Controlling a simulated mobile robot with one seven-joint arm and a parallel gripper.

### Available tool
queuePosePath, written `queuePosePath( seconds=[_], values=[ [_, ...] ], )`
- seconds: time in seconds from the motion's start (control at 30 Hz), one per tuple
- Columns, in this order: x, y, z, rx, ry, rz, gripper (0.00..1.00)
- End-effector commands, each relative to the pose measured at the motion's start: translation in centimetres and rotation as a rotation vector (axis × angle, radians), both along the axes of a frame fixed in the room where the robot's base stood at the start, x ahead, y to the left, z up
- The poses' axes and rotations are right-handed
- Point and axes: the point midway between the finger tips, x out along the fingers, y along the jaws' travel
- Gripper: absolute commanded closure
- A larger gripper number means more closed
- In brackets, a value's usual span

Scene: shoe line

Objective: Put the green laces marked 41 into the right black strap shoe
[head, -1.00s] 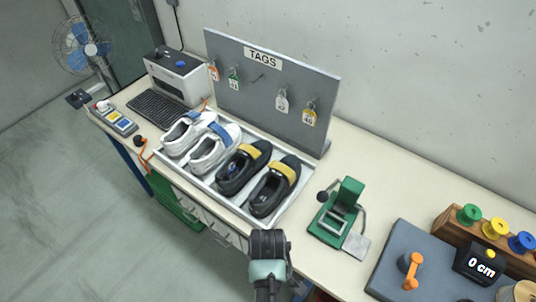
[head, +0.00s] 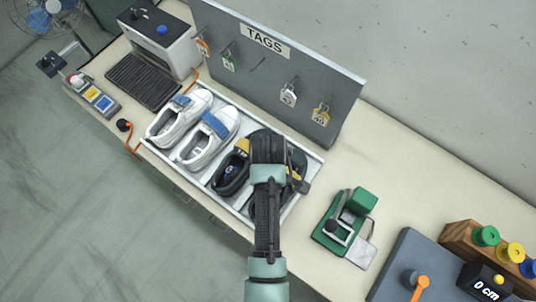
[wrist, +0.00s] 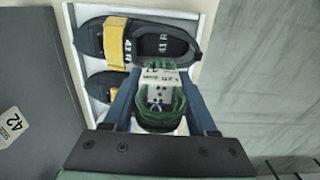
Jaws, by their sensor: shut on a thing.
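My gripper (wrist: 162,84) is shut on a coil of green laces (wrist: 178,104) with a white printed label; the print is too small to read surely. The right black strap shoe (wrist: 188,45), with a yellow strap and "41 R" on its insole, lies at the top of the wrist view. The laces are above the tray, close to this shoe's side, and appear apart from it. The left black strap shoe (head: 226,180) lies beside it, partly hidden by the laces in the wrist view. In the head view my arm covers most of the right shoe and hides the laces.
The white tray (head: 314,171) also holds a pair of white shoes (head: 207,142) with blue straps. The grey TAGS board (head: 345,85) stands close behind it with hanging tags. A green press-like device (head: 335,222) stands right of the tray. The floor lies open in front.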

Motion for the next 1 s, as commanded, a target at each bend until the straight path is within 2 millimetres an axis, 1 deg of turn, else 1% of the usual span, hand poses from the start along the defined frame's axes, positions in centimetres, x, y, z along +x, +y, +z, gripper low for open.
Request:
queuePosePath(
  seconds=[0.27,1.0],
  values=[
    [0.0,0.0,-1.5,0.001,0.001,0.0,0.95],
    [0.0,0.0,-7.2,0.0,0.0,-0.001,0.95]
  ],
)
